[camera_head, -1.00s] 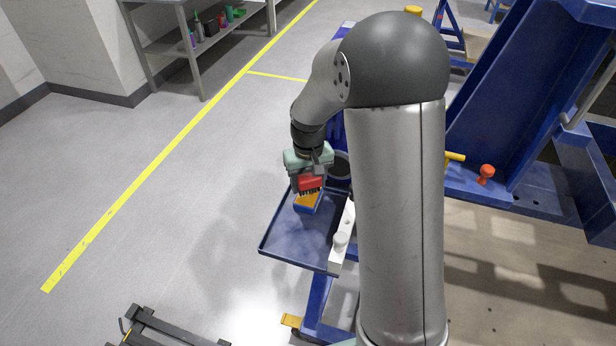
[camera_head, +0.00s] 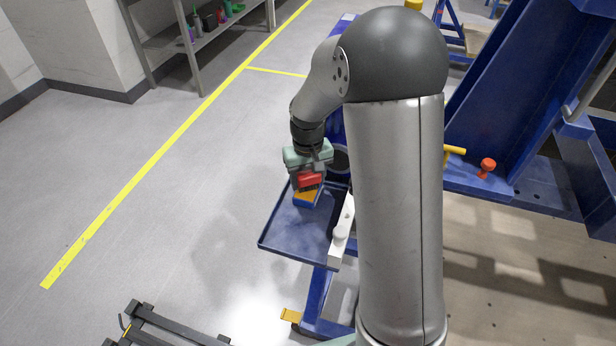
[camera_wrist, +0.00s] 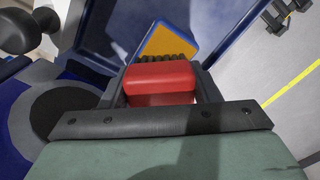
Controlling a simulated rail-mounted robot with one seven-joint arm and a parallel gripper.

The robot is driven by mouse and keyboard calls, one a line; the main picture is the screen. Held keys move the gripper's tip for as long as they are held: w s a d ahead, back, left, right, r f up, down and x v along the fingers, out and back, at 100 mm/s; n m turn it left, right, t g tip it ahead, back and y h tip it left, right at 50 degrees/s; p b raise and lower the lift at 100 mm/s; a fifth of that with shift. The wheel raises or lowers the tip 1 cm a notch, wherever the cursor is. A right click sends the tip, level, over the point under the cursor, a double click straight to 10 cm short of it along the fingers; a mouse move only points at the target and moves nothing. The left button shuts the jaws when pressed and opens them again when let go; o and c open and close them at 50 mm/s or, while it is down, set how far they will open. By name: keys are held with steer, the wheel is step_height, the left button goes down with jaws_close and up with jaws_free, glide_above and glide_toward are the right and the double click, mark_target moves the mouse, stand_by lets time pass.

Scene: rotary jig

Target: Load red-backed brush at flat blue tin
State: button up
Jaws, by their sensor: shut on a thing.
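My gripper (camera_head: 308,168) is shut on the red-backed brush (camera_head: 308,180) above the blue tray. In the wrist view the brush's red back (camera_wrist: 160,82) sits between the fingers, and its dark bristles point away from me. The flat blue tin (camera_head: 306,198) with an orange-yellow inside lies in the tray just below the brush. In the wrist view the tin (camera_wrist: 186,30) shows just beyond the bristles, which overlap its near part. I cannot tell whether the bristles touch the orange-yellow surface.
The blue tray (camera_head: 285,238) has a raised rim and is bare in its front part. A white fixture (camera_head: 341,236) stands along its right edge. A dark round thing (camera_wrist: 75,112) lies left of my gripper. A blue frame with an orange-red knob (camera_head: 488,164) is further right.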

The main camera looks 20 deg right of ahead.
mark_target(308, 172)
steer(key=shift+f+b, duration=0.4)
steer(key=shift+f, duration=0.15)
stand_by(1.2)
steer(key=shift+r, duration=0.1)
steer(key=shift+r+p, duration=2.4)
steer(key=shift+r, duration=1.1)
steer(key=shift+f+m, duration=0.25)
steer(key=shift+m, duration=0.25)
steer(key=shift+n, duration=0.3)
steer(key=shift+f+b, duration=2.05)
steer(key=shift+f, duration=0.7)
steer(key=shift+f+b, duration=0.45)
steer(key=shift+f, duration=0.15)
